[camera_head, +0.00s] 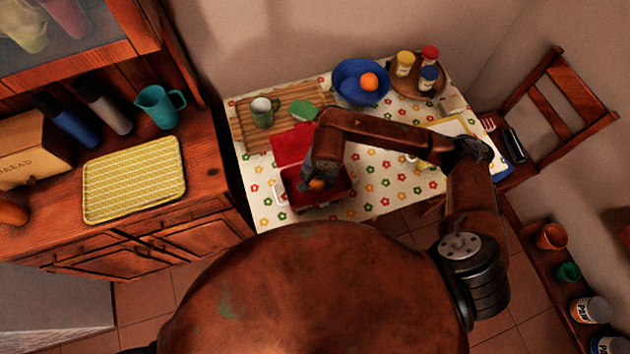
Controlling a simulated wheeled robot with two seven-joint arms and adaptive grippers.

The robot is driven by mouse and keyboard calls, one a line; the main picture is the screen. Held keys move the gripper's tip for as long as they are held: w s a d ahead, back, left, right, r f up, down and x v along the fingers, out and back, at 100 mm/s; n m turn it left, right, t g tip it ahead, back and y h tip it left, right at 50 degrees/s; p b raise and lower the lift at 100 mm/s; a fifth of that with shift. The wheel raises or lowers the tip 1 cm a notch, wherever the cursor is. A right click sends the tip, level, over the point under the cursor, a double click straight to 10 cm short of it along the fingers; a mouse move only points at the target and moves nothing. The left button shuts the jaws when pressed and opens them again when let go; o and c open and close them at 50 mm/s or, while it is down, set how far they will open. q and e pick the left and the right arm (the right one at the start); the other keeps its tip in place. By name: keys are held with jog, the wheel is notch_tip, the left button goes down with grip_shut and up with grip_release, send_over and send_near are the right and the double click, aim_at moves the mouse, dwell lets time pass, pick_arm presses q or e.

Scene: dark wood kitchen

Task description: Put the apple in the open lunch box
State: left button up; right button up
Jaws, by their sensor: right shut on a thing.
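The open red lunch box (338,192) stands at the front of the flowered table, its red lid (290,147) folded back behind it. My right gripper (314,181) points down into the lunch box and is shut on the apple (317,184). Only a small orange-yellow part of the apple shows; the gripper covers the rest. The apple is within the box's outline; I cannot tell whether it touches the bottom. My left gripper is not in view.
A round tray (436,91) with jars stands at the back right. A chair (565,95) is right of the table.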

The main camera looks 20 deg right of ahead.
aim_at(316, 181)
jog(key=shift+w+f, duration=0.35)
jog(key=shift+f, duration=0.75)
jog(key=shift+w+f, duration=0.1)
jog(key=shift+f, duration=0.8)
jog(key=shift+f, duration=0.25)
jog(key=o, duration=1.2)
jog(key=shift+r, duration=0.1)
jog(key=shift+o, duration=0.4)
jog(key=shift+r, duration=0.1)
jog(key=shift+r, duration=0.3)
jog(key=r, duration=0.3)
jog(key=s+r, duration=0.1)
jog(key=r, duration=0.3)
jog(key=s+r, duration=0.1)
jog(key=r, duration=0.3)
jog(key=shift+d+r+p, duration=0.2)
jog(key=shift+d+p, duration=0.05)
jog(key=shift+p, duration=0.1)
